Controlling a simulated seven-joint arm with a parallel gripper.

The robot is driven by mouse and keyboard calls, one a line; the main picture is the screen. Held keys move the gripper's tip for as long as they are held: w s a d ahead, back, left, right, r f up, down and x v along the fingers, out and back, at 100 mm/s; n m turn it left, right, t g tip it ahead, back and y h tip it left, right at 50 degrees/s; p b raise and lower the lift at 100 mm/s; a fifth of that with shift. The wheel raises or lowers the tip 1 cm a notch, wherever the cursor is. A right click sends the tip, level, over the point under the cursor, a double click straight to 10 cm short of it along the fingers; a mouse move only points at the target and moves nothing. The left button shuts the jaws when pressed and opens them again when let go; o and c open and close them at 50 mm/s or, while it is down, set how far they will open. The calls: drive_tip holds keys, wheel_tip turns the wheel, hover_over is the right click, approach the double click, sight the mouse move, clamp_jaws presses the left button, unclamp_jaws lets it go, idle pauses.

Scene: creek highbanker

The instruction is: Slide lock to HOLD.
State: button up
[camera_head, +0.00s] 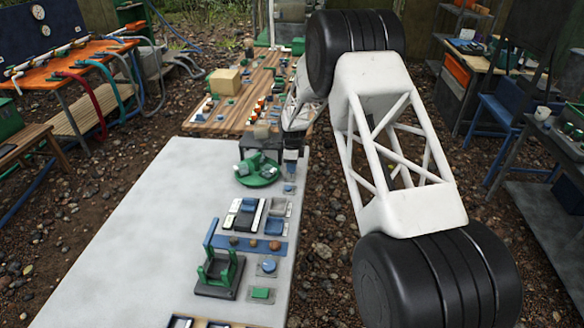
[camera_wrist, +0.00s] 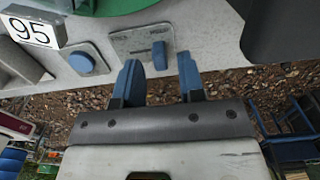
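In the wrist view, a grey plate (camera_wrist: 125,42) carries a small upright blue knob (camera_wrist: 159,56); it looks like the slide lock, though no HOLD marking is readable. My gripper (camera_wrist: 160,75) is open, with its two blue fingers apart. The knob shows between and just beyond the fingertips, and I see no contact. In the head view, my gripper (camera_head: 291,172) is at the right edge of the pale table, beside the green turntable (camera_head: 259,181). It seems to hide the lock there.
A dark block (camera_wrist: 280,30) stands right. The pale table (camera_head: 150,250) has clear space on its left; gravel lies beyond its edge.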

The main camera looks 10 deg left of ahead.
drive_tip(key=shift+r, duration=2.8)
drive_tip(key=shift+r, duration=0.1)
drive_tip(key=shift+s+d+r, duration=0.1)
drive_tip(key=shift+d+r, duration=0.05)
drive_tip(key=shift+r, duration=0.05)
drive_tip(key=s+d+r+n+t, duration=0.1)
drive_tip(key=s+d+r+n, duration=0.3)
drive_tip(key=s+d+r, duration=0.8)
drive_tip(key=s+d+r+n, duration=0.5)
drive_tip(key=s+d+r, duration=0.3)
drive_tip(key=s+r, duration=0.65)
drive_tip(key=s+d+r+n, duration=0.1)
drive_tip(key=s+d+n, duration=0.2)
drive_tip(key=s, duration=0.8)
drive_tip(key=s+d+r+n+t, duration=0.1)
drive_tip(key=s+d+n, duration=0.2)
drive_tip(key=s, duration=0.9)
drive_tip(key=s+d+r+n, duration=0.1)
drive_tip(key=s+d, duration=0.4)
drive_tip(key=s, duration=0.7)
drive_tip(key=shift+r+n+t, duration=0.3)
drive_tip(key=shift+r+n, duration=0.1)
drive_tip(key=shift+n, duration=0.5)
